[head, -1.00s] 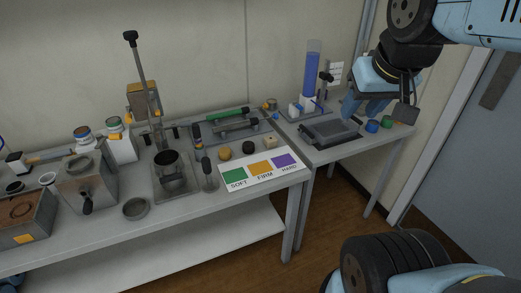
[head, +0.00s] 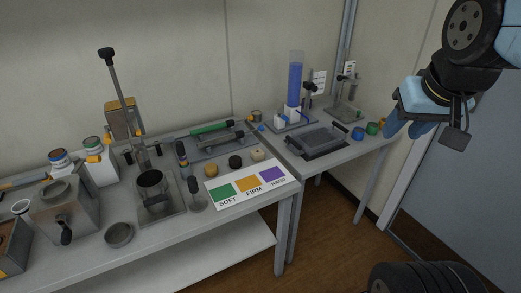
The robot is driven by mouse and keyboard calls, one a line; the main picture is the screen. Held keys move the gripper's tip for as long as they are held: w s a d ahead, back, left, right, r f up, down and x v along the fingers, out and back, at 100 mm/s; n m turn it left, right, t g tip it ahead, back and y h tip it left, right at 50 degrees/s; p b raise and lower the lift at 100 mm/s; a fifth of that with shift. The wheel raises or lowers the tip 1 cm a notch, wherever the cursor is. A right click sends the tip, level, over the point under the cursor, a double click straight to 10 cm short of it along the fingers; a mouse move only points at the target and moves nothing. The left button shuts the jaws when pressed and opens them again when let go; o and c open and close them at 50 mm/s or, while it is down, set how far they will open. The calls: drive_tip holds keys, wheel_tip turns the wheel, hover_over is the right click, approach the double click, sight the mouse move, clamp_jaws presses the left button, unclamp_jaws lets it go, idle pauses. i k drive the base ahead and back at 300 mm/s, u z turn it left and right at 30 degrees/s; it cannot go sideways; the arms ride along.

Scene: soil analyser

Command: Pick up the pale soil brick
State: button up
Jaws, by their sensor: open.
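The pale soil brick (head: 258,155) is a small beige block on the left bench, just behind the purple HARD patch of the white card (head: 252,184). A dark brick (head: 235,162) and a tan brick (head: 211,170) stand in a row to its left, apart from it. My gripper (head: 405,128) is up at the right of the picture, far to the right of the pale brick. Its light blue fingers point down, open, with nothing seen between them.
A tray with a green-handled tool (head: 211,128) lies behind the bricks. A dark sieve-like tray (head: 318,141), a blue cylinder (head: 295,85) and small coloured pots (head: 372,128) stand on the right bench. The card's front edge is near the bench edge.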

sight(256, 155)
drive_tip(key=z, duration=0.1)
drive_tip(key=i, duration=1)
drive_tip(key=u, duration=0.1)
